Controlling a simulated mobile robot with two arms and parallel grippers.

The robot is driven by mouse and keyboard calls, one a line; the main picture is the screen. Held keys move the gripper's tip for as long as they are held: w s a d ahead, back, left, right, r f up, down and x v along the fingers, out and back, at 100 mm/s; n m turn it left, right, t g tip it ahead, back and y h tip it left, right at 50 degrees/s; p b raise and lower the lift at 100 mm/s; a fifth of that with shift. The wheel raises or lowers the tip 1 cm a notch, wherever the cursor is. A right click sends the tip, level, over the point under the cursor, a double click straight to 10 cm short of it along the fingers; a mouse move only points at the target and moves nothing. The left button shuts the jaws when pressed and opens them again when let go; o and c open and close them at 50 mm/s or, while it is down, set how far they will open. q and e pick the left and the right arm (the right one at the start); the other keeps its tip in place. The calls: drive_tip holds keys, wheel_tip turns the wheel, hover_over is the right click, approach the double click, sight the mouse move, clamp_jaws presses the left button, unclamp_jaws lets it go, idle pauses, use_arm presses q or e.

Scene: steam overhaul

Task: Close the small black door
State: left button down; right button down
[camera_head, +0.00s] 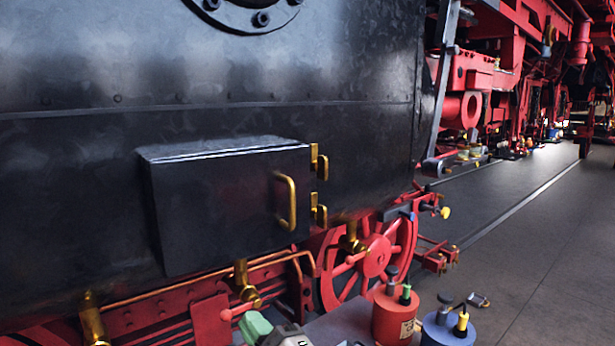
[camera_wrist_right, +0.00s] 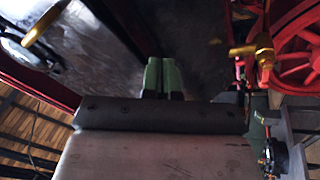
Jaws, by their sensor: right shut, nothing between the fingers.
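The small black door (camera_head: 225,215) is the front of a black box on the dark locomotive side, in the middle of the head view. It has an upright brass handle (camera_head: 287,201) near its right edge. Brass fittings (camera_head: 319,166) sit just right of that edge. The door looks about flush with the box, but I cannot tell whether it is fully shut. My right gripper (camera_head: 257,328) is low in the head view, below the door and apart from it. In the right wrist view its green fingers (camera_wrist_right: 161,76) are together and empty. My left gripper is not in view.
Brass valves (camera_head: 243,283) and copper pipes run below the box. A red spoked wheel (camera_head: 368,258) is to the right. A red canister (camera_head: 395,313) and a blue canister (camera_head: 448,328) stand at the bottom right. Open grey floor (camera_head: 545,240) lies at the right.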

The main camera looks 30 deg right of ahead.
drive_tip(key=s+a+r+m+g+y, duration=0.5)
drive_tip(key=r+m+g+y, duration=0.45)
drive_tip(key=m, duration=0.55)
drive_tip(key=s+a+r+m+g+y, duration=0.3)
drive_tip(key=a+r+m+g+y, duration=0.4)
drive_tip(key=m+g, duration=0.65)
drive_tip(key=d+r+m+t+h, duration=0.1)
drive_tip(key=d+r+t+h, duration=0.25)
drive_tip(key=d+h, duration=0.35)
drive_tip(key=d+r+m+t+h, duration=0.1)
drive_tip(key=d+r+t+h, duration=0.1)
drive_tip(key=d+t+h, duration=0.5)
drive_tip(key=d+r+m+h, duration=0.1)
drive_tip(key=d+r+h, duration=0.3)
drive_tip(key=d, duration=0.7)
drive_tip(key=h+p, duration=0.1)
drive_tip(key=p, duration=0.2)
approach(300, 200)
drive_tip(key=shift+n, duration=0.25)
drive_tip(key=x, duration=0.6)
drive_tip(key=shift+s+f, duration=0.1)
drive_tip(key=shift+w+f, duration=0.15)
drive_tip(key=shift+w, duration=0.2)
